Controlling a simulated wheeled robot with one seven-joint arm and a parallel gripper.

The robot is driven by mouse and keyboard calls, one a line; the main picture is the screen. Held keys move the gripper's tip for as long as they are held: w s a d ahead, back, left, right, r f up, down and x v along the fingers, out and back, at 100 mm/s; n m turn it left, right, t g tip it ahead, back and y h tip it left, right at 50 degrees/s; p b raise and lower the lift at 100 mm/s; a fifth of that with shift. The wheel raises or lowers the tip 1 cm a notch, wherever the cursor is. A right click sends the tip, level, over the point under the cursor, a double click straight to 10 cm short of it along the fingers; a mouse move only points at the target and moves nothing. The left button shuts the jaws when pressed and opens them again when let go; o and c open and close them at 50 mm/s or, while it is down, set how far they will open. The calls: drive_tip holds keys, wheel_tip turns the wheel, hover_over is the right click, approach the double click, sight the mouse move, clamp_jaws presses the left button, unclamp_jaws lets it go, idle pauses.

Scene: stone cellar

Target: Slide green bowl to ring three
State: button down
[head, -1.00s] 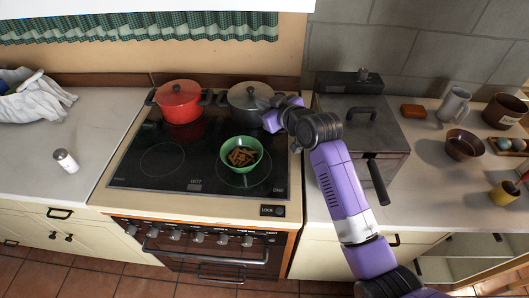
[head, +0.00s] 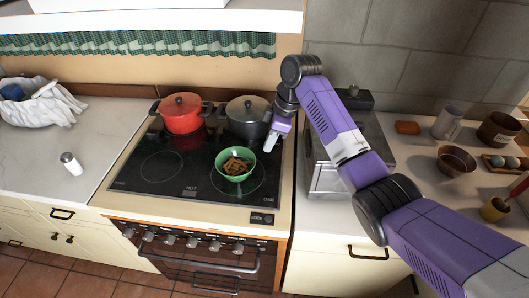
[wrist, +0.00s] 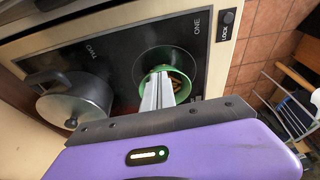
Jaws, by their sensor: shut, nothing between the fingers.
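The green bowl (head: 236,178) holds brown pieces and stands upright on the front right ring of the black glass cooktop (head: 178,143). In the wrist view the bowl (wrist: 184,80) is partly hidden behind my fingers, and the label ONE is beside its ring. My gripper (head: 270,143) is shut and empty, pointing down at the right of the bowl, above the cooktop's right side. I cannot tell whether it touches the bowl. The front left ring (head: 161,166) is bare. No label THREE is readable.
A red pot (head: 182,115) stands on the back left of the cooktop and a grey lidded pot (head: 247,118) on the back right, near my gripper. TWO is printed near the grey pot. A white shaker (head: 71,163) stands on the left counter.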

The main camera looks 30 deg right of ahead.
drive_tip(key=b+x, duration=0.8)
drive_tip(key=x, duration=0.1)
drive_tip(key=shift+f, duration=0.35)
drive_tip(key=shift+w, duration=0.1)
